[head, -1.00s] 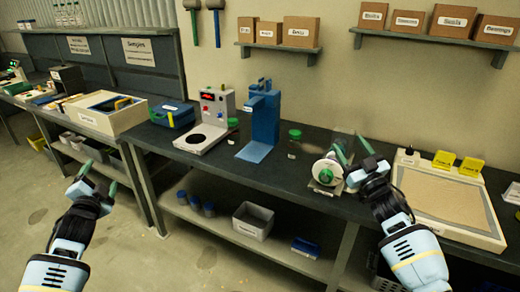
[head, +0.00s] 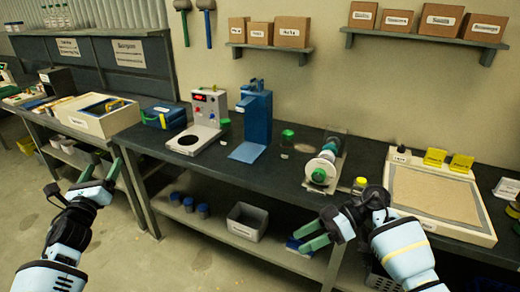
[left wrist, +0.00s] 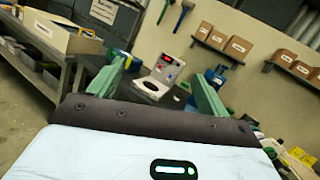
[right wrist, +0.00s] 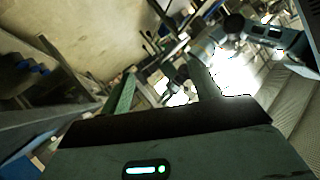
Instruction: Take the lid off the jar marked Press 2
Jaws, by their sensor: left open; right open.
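A small clear jar with a green lid (head: 287,140) stands on the dark bench (head: 262,176) behind and left of a white round machine with a green hub (head: 321,168). A second small jar with a yellow lid (head: 359,185) stands right of that machine. I cannot read a Press 2 mark on either jar. My right gripper (head: 302,238) is open and empty, in front of the bench's front edge in the picture, lower left of the yellow-lidded jar. My left gripper (head: 101,170) is open and empty at the left, far from both jars.
A blue press-like stand (head: 257,118) and a white device with a red display (head: 208,115) stand left of the jars. A sand-coloured tray (head: 490,237) fills the bench's right. A grey bin (head: 247,222) sits on the lower shelf. Bare bench lies before the blue stand.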

